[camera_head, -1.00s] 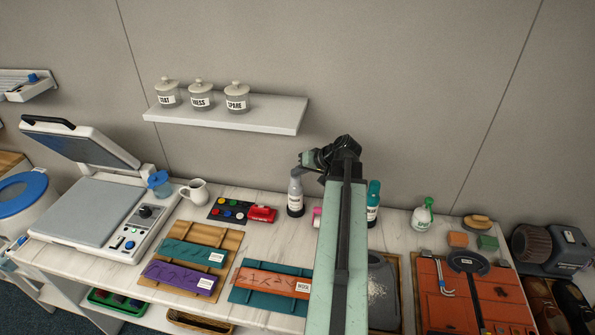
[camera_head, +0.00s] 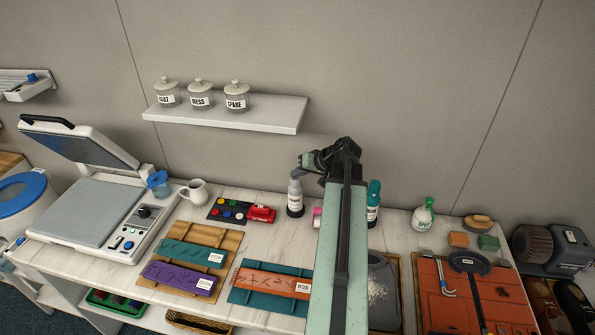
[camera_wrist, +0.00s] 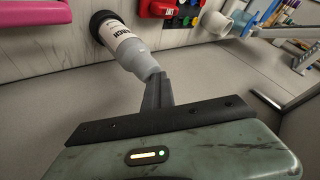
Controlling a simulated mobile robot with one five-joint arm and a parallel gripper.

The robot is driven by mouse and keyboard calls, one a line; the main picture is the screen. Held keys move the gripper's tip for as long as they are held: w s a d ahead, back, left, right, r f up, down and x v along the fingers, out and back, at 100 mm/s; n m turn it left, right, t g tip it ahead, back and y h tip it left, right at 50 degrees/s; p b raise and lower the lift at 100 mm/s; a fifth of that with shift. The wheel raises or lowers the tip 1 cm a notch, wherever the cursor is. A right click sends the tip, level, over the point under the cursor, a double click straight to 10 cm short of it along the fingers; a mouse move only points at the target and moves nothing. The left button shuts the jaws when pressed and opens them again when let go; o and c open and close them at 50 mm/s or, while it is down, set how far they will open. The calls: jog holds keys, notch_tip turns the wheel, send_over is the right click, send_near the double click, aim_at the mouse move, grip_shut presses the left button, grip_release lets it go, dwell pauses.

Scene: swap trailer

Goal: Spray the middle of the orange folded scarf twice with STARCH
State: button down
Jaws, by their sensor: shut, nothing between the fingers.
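The grey spray bottle (camera_head: 295,196) stands upright at the back of the counter, with a white label and dark base. In the wrist view the bottle (camera_wrist: 125,45) appears inverted, and its label ends in "RCH". My gripper (camera_head: 304,160) is at the bottle's top. In the wrist view my gripper (camera_wrist: 157,92) is shut with its fingertips at the grey top end. Nothing is held between the fingers; whether they touch the bottle I cannot tell. The orange folded scarf (camera_head: 268,281) lies on a teal board (camera_head: 255,298) toward the front, with a small white tag at its right end.
A teal-capped bottle (camera_head: 373,204) stands right of my arm, and a white-and-green spray bottle (camera_head: 422,217) further right. A red item (camera_head: 262,214) and a button palette (camera_head: 228,211) lie left of the grey bottle. Teal and purple scarves lie further left. A shelf (camera_head: 230,112) hangs above.

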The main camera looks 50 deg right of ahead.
jog(key=shift+r, duration=0.1)
jog(key=shift+d+r+p, duration=0.1)
jog(key=shift+r+p, duration=0.05)
jog(key=shift+p, duration=0.2)
notch_tip(320, 180, up, 6)
jog(key=p, duration=0.6)
jog(key=shift+w, duration=0.1)
dwell(2.0)
